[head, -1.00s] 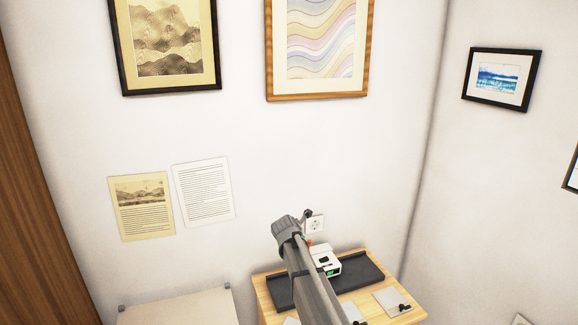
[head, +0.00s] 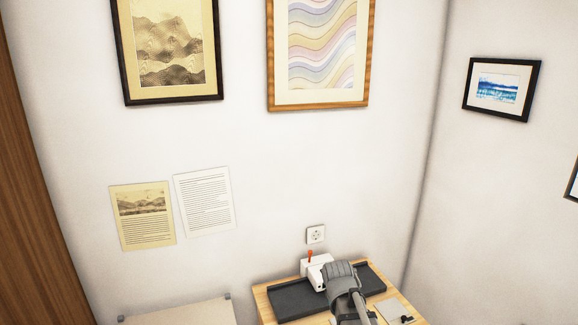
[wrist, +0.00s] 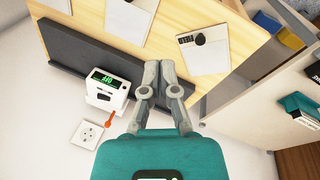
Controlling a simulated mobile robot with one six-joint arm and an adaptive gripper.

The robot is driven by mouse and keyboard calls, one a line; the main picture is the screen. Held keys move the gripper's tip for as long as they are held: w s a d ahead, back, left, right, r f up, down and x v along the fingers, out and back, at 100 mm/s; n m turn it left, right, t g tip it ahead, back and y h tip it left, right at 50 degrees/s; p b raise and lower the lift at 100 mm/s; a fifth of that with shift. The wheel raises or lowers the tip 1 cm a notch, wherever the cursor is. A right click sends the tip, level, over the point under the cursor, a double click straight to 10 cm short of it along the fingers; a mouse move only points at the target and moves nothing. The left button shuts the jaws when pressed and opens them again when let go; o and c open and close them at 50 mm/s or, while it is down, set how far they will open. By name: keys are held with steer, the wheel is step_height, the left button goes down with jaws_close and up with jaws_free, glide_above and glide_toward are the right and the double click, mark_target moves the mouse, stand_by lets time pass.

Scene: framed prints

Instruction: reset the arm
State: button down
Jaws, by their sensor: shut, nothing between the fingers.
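My gripper (wrist: 160,68) shows in the wrist view with its two grey fingers together and nothing between them. It is above the wooden desk, in front of the dark tray (wrist: 75,50). In the head view my arm's grey end hangs over the right part of the desk (head: 268,309) and the fingers are hidden. A white device (head: 308,272) with an orange-red lever stands at the tray; in the wrist view it is left of my fingers (wrist: 101,97) and has a lit green display.
White cards with black knobs, one of them (wrist: 190,58), lie on the desk. A wall socket (head: 316,234) is above the device. Framed prints (head: 168,50) and two paper sheets (head: 205,205) are on the wall. A pale panel (head: 185,312) stands at the lower left.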

steer(key=s+d+m+g+y, duration=0.1)
steer(key=s+m+g, duration=0.1)
steer(key=s+m, duration=0.6)
steer(key=s, duration=0.3)
steer(key=shift+s+d+f+m+y, duration=0.25)
steer(key=shift+s+d+m+y, duration=0.05)
steer(key=shift+s+m+y, duration=0.1)
